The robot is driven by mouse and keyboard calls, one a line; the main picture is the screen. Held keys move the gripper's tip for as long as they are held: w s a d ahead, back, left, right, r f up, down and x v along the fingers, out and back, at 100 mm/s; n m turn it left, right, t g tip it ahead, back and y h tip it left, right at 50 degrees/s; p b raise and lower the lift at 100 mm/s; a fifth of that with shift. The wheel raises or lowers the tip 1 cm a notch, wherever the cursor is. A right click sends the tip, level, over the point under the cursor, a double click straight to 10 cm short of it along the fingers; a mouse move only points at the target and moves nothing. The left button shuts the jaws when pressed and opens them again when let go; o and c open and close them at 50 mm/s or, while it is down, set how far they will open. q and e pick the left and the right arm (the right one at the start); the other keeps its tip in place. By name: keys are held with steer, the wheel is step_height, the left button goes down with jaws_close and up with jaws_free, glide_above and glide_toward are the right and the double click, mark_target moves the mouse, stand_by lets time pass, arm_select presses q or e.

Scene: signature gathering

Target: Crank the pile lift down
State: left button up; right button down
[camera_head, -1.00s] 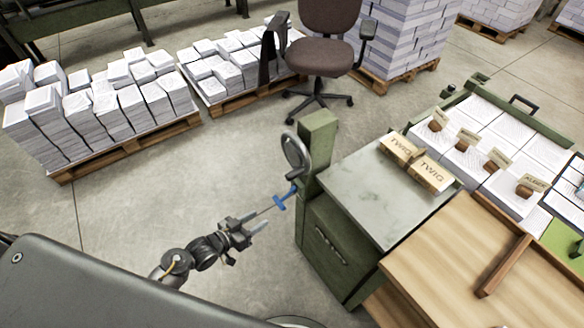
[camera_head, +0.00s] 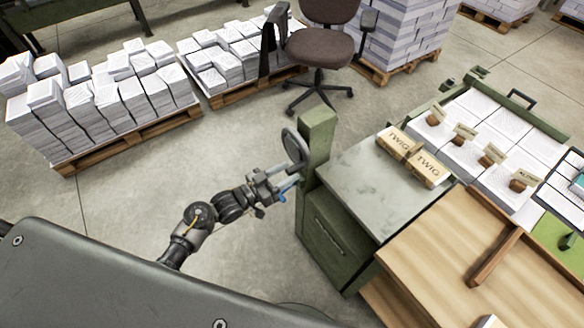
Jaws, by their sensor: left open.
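The pile lift's crank is a grey handwheel (camera_head: 294,149) on the left side of a green post (camera_head: 317,135) at the end of the machine. A blue handle (camera_head: 289,184) sits just below the wheel. My left gripper (camera_head: 284,180) is at the blue handle, its fingers open around or beside it; the fingers hide part of the handle, so I cannot tell whether they touch it. My right gripper is not in view.
The green cabinet with a grey marble-like top (camera_head: 375,190) stands right of the gripper, with two TWIG boxes (camera_head: 415,158) on it. A wooden table (camera_head: 455,265) lies at the lower right. Loaded pallets (camera_head: 130,140) and an office chair (camera_head: 320,50) stand behind. Floor left of the cabinet is clear.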

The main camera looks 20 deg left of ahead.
arm_select(q)
steer(key=shift+x, duration=1.3)
steer(key=shift+c, duration=0.4)
jaws_close()
